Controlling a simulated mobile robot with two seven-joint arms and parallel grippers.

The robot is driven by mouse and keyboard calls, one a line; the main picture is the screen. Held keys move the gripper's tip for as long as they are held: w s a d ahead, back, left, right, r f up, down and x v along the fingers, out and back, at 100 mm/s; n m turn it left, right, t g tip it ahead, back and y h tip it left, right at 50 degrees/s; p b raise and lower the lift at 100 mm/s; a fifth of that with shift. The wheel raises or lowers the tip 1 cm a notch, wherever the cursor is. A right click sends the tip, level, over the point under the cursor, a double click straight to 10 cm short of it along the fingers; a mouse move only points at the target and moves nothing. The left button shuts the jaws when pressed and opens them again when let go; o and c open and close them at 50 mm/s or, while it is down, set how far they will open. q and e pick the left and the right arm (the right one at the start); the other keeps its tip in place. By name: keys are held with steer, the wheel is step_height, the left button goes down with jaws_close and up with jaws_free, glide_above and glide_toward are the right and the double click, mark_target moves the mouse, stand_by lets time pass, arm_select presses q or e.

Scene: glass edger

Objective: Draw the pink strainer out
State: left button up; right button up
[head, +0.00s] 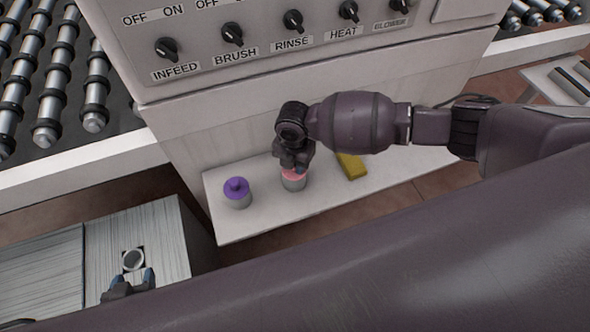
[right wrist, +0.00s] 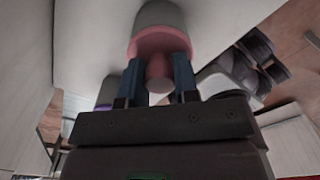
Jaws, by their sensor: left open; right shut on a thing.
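The pink strainer (head: 294,175) sits in a grey round housing (head: 293,185) on the white ledge, mostly covered by my right gripper in the head view. My right gripper (head: 292,165) points down over it. In the right wrist view the pink strainer (right wrist: 158,44) shows a wide collar against the grey housing (right wrist: 158,14). Its knob is between the two blue fingers of my right gripper (right wrist: 158,80), which is shut on it.
A purple-topped piece (head: 236,187) in a similar grey housing stands on the white ledge (head: 262,222), left of the pink one. A yellow block (head: 351,166) lies to the right. The machine's knob panel (head: 250,45) rises behind. Rollers (head: 55,95) lie at upper left.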

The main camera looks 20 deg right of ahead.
steer(key=shift+r+p, duration=0.45)
steer(key=shift+r, duration=0.3)
stand_by(0.7)
steer(key=shift+r+p, duration=0.15)
steer(key=shift+p, duration=0.3)
steer(key=shift+r+p, duration=0.75)
steer(key=shift+r, duration=0.1)
steer(key=shift+r+p, duration=1.45)
steer(key=shift+p, duration=0.05)
steer(key=shift+r+p, duration=0.4)
steer(key=shift+r, duration=0.7)
steer(key=shift+r, duration=0.1)
